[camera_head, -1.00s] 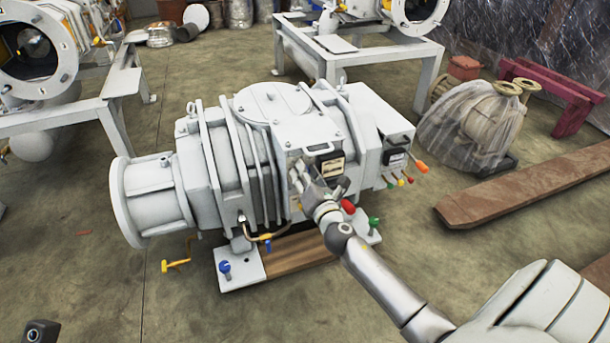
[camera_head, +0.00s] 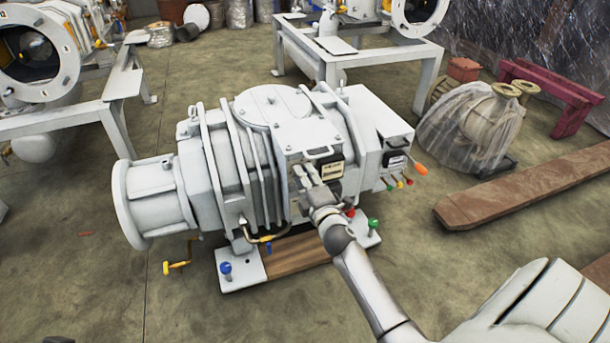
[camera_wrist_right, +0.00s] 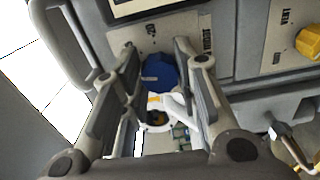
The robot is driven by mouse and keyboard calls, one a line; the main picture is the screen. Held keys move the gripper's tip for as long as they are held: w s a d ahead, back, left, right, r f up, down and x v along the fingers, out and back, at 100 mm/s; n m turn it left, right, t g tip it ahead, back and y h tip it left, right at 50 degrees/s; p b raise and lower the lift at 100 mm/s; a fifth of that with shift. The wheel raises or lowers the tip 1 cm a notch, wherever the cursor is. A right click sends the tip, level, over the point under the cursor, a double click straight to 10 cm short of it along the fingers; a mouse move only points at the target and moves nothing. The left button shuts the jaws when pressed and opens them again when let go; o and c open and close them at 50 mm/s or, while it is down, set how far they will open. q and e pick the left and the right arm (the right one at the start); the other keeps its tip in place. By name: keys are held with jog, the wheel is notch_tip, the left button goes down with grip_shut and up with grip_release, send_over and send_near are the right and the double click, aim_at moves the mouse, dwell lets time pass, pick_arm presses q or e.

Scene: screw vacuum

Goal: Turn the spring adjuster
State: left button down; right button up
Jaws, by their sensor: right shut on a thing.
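The large white machine (camera_head: 190,190) stands in the middle of the head view. My right gripper (camera_head: 306,176) reaches its front panel, below a handle and a dark label plate (camera_head: 332,168). In the right wrist view, a round blue knob (camera_wrist_right: 159,73) on the panel sits between the two fingertips of my right gripper (camera_wrist_right: 158,55). It appears to be the spring adjuster, though its lettering is hard to read. In the head view the knob is hidden by my gripper. My left gripper is not in view.
A yellow knob (camera_wrist_right: 309,42) sits on the panel to the right. Red (camera_head: 350,211) and green (camera_head: 373,223) knobs lie close to my right wrist. An orange knob (camera_head: 421,169) sticks out at the machine's right. A wooden beam (camera_head: 530,184) lies on the floor.

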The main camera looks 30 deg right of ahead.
jog(key=shift+m+p, duration=1.2)
jog(key=shift+m, duration=1.5)
jog(key=o, duration=0.7)
jog(key=shift+o, duration=0.2)
